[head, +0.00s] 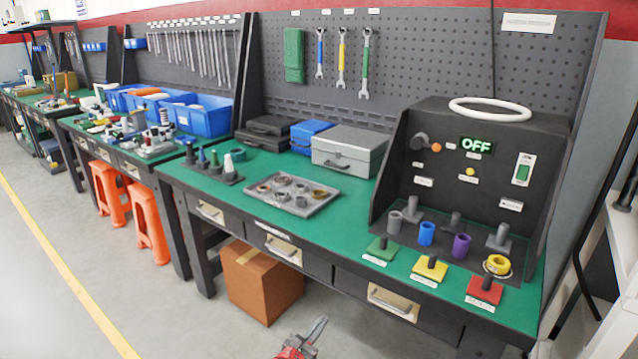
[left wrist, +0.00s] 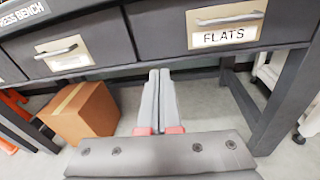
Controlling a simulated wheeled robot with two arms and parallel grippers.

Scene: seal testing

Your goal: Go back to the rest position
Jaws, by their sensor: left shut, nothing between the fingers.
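My left gripper (head: 314,330) shows at the bottom of the head view, below the bench edge and in front of the drawers. In the left wrist view its fingers (left wrist: 158,75) lie side by side, shut, with nothing between them. It is apart from the green-topped bench (head: 345,215) and touches nothing that I can see. My right gripper is in neither view.
A cardboard box (head: 262,283) sits on the floor under the bench. A drawer (left wrist: 215,22) labelled FLATS is just ahead of the left gripper. The test panel (head: 470,165) reads OFF. Colored rings and posts stand before it. The floor at left is clear.

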